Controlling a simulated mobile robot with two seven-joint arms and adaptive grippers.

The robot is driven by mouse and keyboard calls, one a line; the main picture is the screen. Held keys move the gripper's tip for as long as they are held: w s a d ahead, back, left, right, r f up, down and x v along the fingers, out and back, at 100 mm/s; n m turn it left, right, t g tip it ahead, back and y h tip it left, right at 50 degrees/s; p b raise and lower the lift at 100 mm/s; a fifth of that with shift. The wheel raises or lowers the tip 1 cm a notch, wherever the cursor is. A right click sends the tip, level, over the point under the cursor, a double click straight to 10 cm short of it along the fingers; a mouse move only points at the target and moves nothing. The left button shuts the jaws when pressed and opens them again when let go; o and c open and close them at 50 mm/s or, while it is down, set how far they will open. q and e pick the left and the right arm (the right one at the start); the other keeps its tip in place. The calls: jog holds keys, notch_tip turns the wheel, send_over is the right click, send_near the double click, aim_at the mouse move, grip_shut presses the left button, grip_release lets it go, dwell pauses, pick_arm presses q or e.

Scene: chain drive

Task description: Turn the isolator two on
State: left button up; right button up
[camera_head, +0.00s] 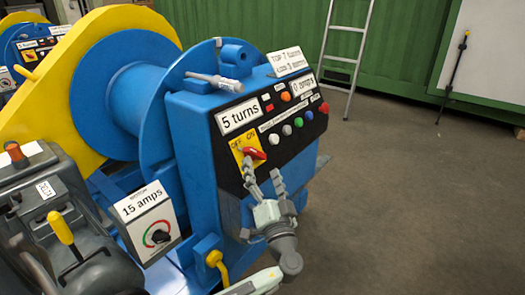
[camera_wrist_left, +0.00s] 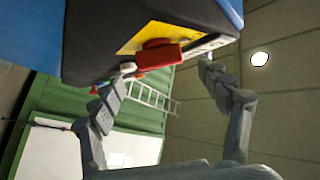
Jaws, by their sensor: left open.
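The isolator is a red rotary handle (camera_head: 254,153) on a yellow plate (camera_head: 238,143) marked OFF and ON, on the black control panel of the blue machine. The handle lies nearly level, tilted slightly down to the right; which mark it is set to is not clear. No "two" label is legible on it. In the left wrist view the red handle (camera_wrist_left: 158,56) and the yellow plate (camera_wrist_left: 143,36) show between the fingertips. My left gripper (camera_head: 262,168) is open just in front of and below the handle; contact cannot be told. My right gripper is out of view.
Coloured buttons (camera_head: 298,122) sit right of the isolator, with a "5 turns" sign (camera_head: 238,116) above it. A grey console with a yellow lever (camera_head: 60,228) stands at left. A similar machine (camera_head: 30,45) is behind. The floor (camera_head: 420,190) at right is clear.

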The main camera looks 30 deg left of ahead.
aim_at(258, 156)
pick_arm(q)
jog(key=x, duration=0.5)
jog(key=shift+r+p, duration=0.1)
jog(key=shift+p, duration=0.3)
jog(key=shift+w+a, duration=0.25)
jog(key=shift+a, duration=0.1)
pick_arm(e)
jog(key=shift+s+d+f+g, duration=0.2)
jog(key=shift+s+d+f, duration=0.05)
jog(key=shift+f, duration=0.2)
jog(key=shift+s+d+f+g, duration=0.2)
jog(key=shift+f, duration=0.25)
pick_arm(q)
jog(key=shift+c, duration=0.4)
jog(key=c, duration=1.1)
jog(key=shift+r, duration=0.1)
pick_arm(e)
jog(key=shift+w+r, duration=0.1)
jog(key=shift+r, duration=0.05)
